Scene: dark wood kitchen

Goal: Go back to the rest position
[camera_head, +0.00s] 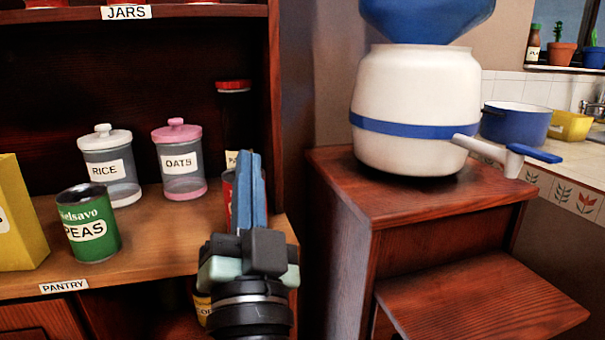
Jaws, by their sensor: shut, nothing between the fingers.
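My gripper (248,160) is in the lower middle of the view, pointing up and away from me. Its blue fingers are together and hold nothing. It is in front of the right end of the pantry shelf (160,218). It partly hides a red can (228,190) and a dark jar with a red lid (233,100) behind it. I cannot tell whether the fingers touch the can.
Left of my gripper stand a green peas can (92,225), a rice jar (108,165), an oats jar (180,160) and a yellow box (20,215). To the right, a white dispenser with a blue band (410,95) stands on a wooden stand (440,208). A blue pot (515,125) is farther right.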

